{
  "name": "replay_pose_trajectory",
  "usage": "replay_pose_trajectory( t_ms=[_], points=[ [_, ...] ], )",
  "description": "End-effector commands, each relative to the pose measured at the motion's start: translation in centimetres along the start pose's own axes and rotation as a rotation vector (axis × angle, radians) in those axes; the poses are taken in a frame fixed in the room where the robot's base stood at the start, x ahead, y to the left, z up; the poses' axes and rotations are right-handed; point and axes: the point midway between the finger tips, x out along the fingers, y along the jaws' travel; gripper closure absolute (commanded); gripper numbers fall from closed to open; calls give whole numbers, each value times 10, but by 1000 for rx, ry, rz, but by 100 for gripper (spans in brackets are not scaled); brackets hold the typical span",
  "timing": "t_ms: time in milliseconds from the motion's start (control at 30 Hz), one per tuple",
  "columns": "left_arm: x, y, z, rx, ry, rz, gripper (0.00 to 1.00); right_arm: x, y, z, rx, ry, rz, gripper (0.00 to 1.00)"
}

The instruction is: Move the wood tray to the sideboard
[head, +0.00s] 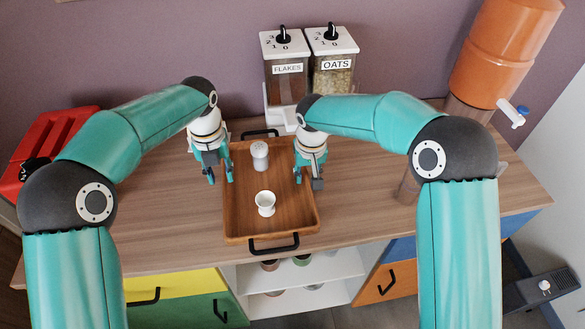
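The wood tray (285,216) lies on a wood-topped cabinet (170,220), with a black handle at its back and one at its front. A white shaker (260,155) and a small white cup (265,203) stand upright on it. My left gripper (220,178) points down at the tray's left wall, fingers apart, one outside it and one near or over the rim. My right gripper (308,180) points down at the right wall, fingers apart. I cannot tell whether either touches the tray. I cannot tell whether this cabinet is the sideboard.
A dispenser labelled FLAKES and OATS (308,75) stands behind the tray. A red box (50,135) is at the left, an orange water dispenser (505,50) at the back right. Drawers and open shelves (300,275) are below the front edge.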

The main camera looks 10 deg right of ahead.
Motion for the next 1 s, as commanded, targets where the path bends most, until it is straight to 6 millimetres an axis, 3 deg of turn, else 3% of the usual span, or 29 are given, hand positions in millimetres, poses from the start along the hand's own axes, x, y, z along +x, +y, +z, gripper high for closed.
replay_pose_trajectory(
  t_ms=[100,300,567,1000],
  points=[
    [-27,-1,1,0,-5,-1,67,0,0,0,0,0,0,67],
    [-60,-1,1,1,-4,-1,67,0,0,0,0,0,0,67],
    [-76,-1,0,1,0,0,67,-8,0,0,0,1,0,67],
    [-76,0,0,0,1,0,67,-87,0,-1,-1,4,-1,67]
  ],
)
